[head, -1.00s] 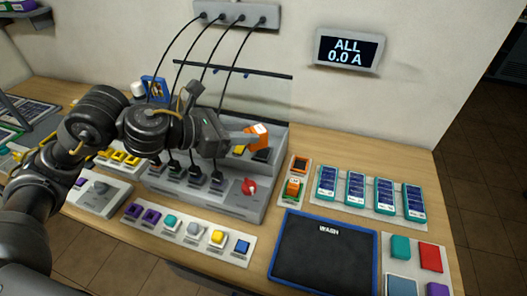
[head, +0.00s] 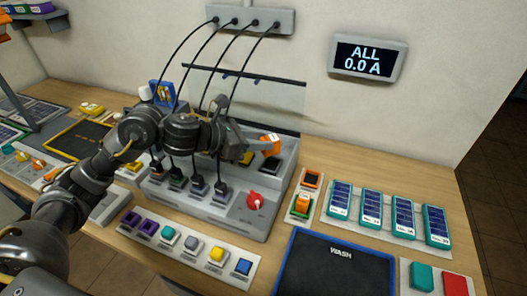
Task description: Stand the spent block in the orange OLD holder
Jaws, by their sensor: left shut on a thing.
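My left gripper (head: 250,145) is shut on an orange block (head: 270,145), held over the back right of the grey console. The gripper's fingers hide part of the block. The orange holder (head: 312,179), a small square frame with a dark inside, stands on the table to the right of the console and looks empty. It is to the right of and below the held block in the head view. Just in front of it, another orange block (head: 303,203) stands in a green holder (head: 291,213). My right gripper is not in view.
The grey console (head: 225,212) has a red knob (head: 255,200) and several plugged cables. A clear panel with a dark top rail (head: 245,74) stands behind it. Several blue-faced cells (head: 371,208) stand right of the holders. A dark WASH mat (head: 335,265) lies in front.

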